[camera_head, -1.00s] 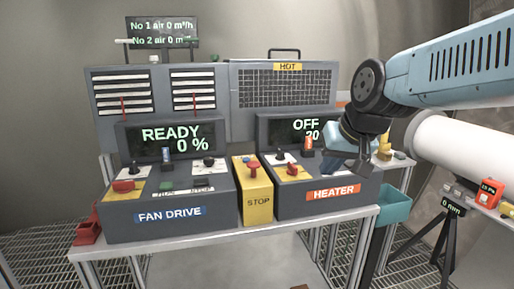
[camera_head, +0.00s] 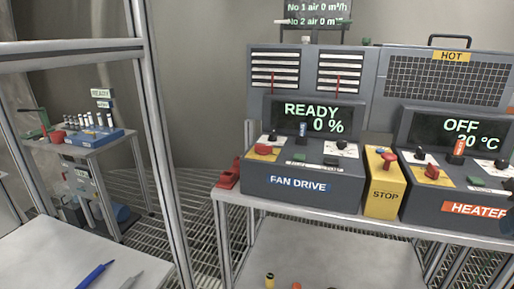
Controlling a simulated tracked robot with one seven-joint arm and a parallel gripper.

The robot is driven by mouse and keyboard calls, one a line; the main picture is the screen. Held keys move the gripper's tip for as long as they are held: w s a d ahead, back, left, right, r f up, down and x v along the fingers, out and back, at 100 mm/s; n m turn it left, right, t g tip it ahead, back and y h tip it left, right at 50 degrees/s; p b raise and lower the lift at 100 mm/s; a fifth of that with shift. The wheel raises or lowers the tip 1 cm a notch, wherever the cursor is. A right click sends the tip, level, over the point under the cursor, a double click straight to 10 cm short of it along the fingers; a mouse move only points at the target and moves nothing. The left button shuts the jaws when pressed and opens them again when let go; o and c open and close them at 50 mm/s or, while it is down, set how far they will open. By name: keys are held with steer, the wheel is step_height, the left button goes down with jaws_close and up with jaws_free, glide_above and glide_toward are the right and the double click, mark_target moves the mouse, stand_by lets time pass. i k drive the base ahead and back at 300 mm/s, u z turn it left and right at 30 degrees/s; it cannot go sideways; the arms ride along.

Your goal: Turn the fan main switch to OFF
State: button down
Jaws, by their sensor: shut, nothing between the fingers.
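The fan drive console (camera_head: 345,180) stands on a bench right of the middle, with a blue FAN DRIVE label on its front. Its display (camera_head: 312,117) reads READY and 0 %. A red rotary knob (camera_head: 264,150) sits on a yellow plate at the left of its sloped panel and looks like the main switch. The lettering round it is too small to read, so its position cannot be told. A black knob (camera_head: 342,146) on a white plate sits at the panel's right. My gripper is not in view.
A yellow STOP box (camera_head: 384,190) with a red button stands between the fan console and the heater console (camera_head: 425,200), which reads OFF and 20 °C. A red object (camera_head: 229,176) is at the bench's left end. Metal posts and another bench (camera_head: 60,245) are at left.

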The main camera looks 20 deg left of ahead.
mark_target(262, 149)
steer(key=u, duration=1.35)
steer(key=k, duration=1.25)
steer(key=z, duration=0.7)
steer(key=i, duration=0.85)
steer(key=z, duration=0.5)
steer(key=i, duration=1)
steer(key=u, duration=0.85)
steer(key=i, duration=0.4)
steer(key=u, duration=0.3)
steer(key=k, duration=0.35)
steer(key=u, duration=0.05)
